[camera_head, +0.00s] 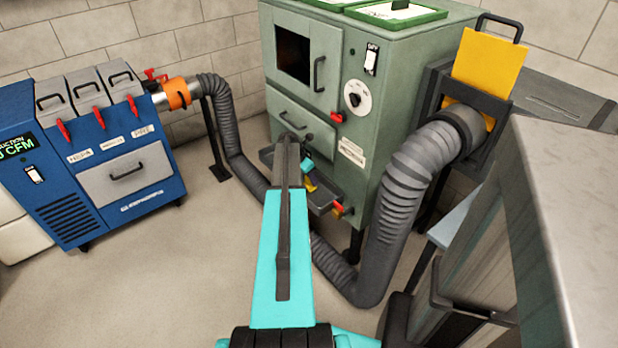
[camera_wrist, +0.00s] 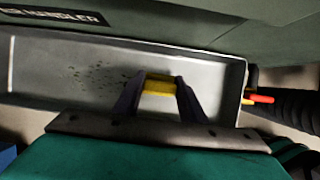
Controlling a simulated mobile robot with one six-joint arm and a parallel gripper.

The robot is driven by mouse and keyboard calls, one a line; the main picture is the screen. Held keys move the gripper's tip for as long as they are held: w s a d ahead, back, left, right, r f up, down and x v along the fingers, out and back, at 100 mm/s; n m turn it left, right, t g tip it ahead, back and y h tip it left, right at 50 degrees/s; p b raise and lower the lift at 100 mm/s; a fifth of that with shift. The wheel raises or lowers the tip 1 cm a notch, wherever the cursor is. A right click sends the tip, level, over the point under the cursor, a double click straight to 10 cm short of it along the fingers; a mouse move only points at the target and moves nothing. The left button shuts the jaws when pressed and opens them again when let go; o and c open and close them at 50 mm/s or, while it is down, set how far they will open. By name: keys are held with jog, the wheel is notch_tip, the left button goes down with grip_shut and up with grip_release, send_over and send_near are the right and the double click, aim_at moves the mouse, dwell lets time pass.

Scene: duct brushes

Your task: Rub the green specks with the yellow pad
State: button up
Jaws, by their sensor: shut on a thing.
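My gripper (camera_wrist: 159,85) is shut on the yellow pad (camera_wrist: 158,87), which shows between its two dark fingers in the wrist view. The pad is over the grey tray (camera_wrist: 215,76), to the right of a patch of small dark specks (camera_wrist: 105,78). The specks' green colour is hard to make out. I cannot tell whether the pad touches the tray floor. In the head view my arm hides part of the tray, and a yellow bit (camera_head: 309,184) shows by the gripper at the front of the green machine (camera_head: 375,178). The specks do not show there.
A red and yellow handled item (camera_head: 340,209) sits at the tray's right end, and its red end also shows in the wrist view (camera_wrist: 262,98). A thick grey hose (camera_head: 398,190) hangs right of the tray. A blue unit (camera_head: 95,150) stands left, with open floor between.

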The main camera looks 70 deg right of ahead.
jog(key=shift+r+p, duration=2.25)
jog(key=shift+r, duration=0.8)
jog(key=shift+r+p, duration=1.3)
jog(key=shift+r, duration=0.2)
jog(key=w+a+r, duration=0.4)
jog(key=w+a, duration=0.7)
jog(key=w+a+r, duration=0.5)
jog(key=w+a, duration=0.5)
jog(key=w, duration=0.2)
jog(key=w+a+r, duration=0.4)
jog(key=w+a, duration=0.7)
jog(key=w+a+r, duration=0.1)
jog(key=a+r, duration=0.3)
jog(key=a, duration=1.1)
jog(key=w+a+r, duration=0.2)
jog(key=a+r, duration=0.3)
jog(key=a, duration=1)
jog(key=w+a+r, duration=0.2)
jog(key=a+r, duration=0.2)
jog(key=a, duration=1.2)
jog(key=shift+w+r+m, duration=0.15)
jog(key=shift+r+m, duration=0.15)
